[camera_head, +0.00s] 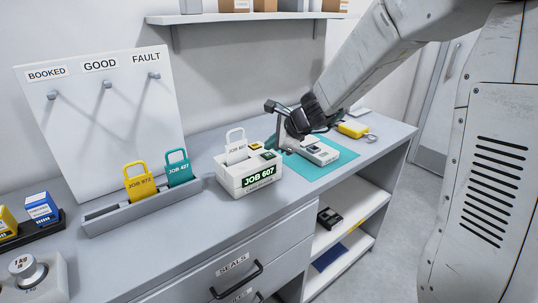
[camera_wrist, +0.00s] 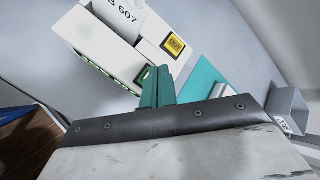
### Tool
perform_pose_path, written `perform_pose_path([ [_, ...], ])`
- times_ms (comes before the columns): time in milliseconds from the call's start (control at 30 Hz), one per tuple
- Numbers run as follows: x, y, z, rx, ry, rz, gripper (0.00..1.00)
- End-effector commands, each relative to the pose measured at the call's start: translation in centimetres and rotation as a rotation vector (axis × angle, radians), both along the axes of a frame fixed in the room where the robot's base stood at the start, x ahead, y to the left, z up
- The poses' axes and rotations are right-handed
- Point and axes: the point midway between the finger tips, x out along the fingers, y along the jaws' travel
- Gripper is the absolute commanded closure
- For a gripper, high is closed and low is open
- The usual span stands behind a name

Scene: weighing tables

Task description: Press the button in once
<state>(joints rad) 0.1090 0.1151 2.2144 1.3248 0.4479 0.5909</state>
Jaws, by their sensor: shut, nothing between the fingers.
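In the wrist view the yellow button (camera_wrist: 174,45) bears dark lettering and is uncovered. My gripper (camera_head: 281,147) is shut and empty, at the right end of the box. In the wrist view its teal fingers (camera_wrist: 158,78) point at that end, beside the green square, which they partly hide. I cannot tell whether they touch it.
A white card (camera_head: 236,148) stands in the box. A teal mat (camera_head: 340,163) with a white device (camera_head: 318,152) lies to the right, then a yellow object (camera_head: 353,129). To the left, a grey rack (camera_head: 110,219) holds yellow and teal tags, before a hook board (camera_head: 95,120).

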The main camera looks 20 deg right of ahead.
Motion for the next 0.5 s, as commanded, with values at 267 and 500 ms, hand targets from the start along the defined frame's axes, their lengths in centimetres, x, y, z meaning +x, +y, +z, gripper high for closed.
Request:
perform_pose_path([
  [267, -0.07, -0.01, -0.61, 0.0, 0.002, -0.001, 1.0],
  [500, -0.07, -0.01, -0.85, 0.001, 0.0, -0.001, 1.0],
])
